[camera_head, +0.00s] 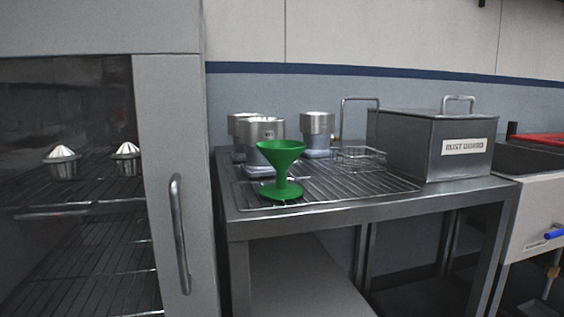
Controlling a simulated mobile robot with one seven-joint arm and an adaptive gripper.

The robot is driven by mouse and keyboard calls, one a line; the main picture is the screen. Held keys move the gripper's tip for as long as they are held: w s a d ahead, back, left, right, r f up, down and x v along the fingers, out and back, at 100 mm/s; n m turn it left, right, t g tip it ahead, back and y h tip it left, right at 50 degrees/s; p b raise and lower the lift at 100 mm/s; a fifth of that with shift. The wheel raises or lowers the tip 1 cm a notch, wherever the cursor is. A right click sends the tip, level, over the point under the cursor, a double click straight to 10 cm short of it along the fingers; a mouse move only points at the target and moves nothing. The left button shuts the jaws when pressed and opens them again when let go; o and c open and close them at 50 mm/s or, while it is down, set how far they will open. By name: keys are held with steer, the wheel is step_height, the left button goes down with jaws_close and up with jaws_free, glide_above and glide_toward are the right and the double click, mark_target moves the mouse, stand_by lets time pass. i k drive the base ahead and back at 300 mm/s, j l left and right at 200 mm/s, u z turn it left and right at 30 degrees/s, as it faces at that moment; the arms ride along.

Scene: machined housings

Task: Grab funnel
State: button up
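A green funnel (281,168) stands upright on a wire rack (350,184) near the front left of the steel table. It has a wide cone on top, a narrow middle and a flared round foot. It stands in front of a metal housing and hides part of it. My gripper is not in view.
Several metal housings (317,133) stand behind the funnel. A wire basket (361,158) and a grey lidded box (398,151) labelled "RUST GUARD" are to the right. A cabinet (171,150) with a vertical handle (180,235) borders the table (300,223) on the left.

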mark_target(281, 154)
steer(key=k+u, duration=0.2)
steer(key=u, duration=0.25)
steer(key=k+u, duration=0.25)
steer(key=u, duration=0.2)
steer(key=l+u, duration=0.1)
steer(key=u, duration=0.4)
steer(key=l+u, duration=0.1)
steer(key=u, duration=0.35)
steer(key=k+u, duration=0.1)
steer(key=u, duration=0.4)
steer(key=k+l+u, duration=0.45)
steer(key=z, duration=0.45)
steer(key=k+z, duration=0.1)
steer(key=z, duration=0.35)
steer(key=l+z, duration=0.1)
steer(key=z, duration=0.35)
steer(key=k+l+z, duration=0.1)
steer(key=z, duration=0.85)
steer(key=l+z, duration=0.15)
steer(key=z, duration=0.3)
steer(key=i+j, duration=0.1)
steer(key=j, duration=0.2)
steer(key=i+j+z, duration=0.1)
steer(key=j, duration=0.25)
